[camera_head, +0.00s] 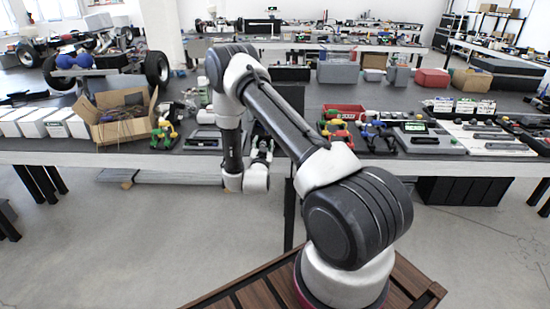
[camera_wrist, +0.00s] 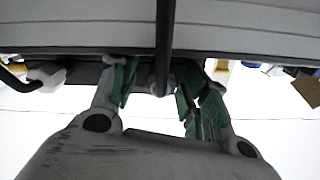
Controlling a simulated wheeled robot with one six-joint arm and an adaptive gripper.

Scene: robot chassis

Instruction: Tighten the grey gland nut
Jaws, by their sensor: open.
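In the wrist view my gripper (camera_wrist: 154,88) is open, with green pads on its fingers. A small pale grey piece, apparently the grey gland nut (camera_wrist: 158,90), shows between the fingers, on a black cable (camera_wrist: 164,45) that runs up the picture. Much of it is hidden, and I cannot tell whether the pads touch it. A wide grey panel or box side (camera_wrist: 80,36) crosses the top of the view. In the head view my gripper (camera_head: 262,147) is small, pointing up at the bench's front edge; the nut cannot be made out there.
A second pale fitting (camera_wrist: 48,74) with a black cable sits at the left in the wrist view. The long bench (camera_head: 465,158) holds an open cardboard box (camera_head: 118,125), a red tray (camera_head: 343,108) and several tools and devices. The floor in front is clear.

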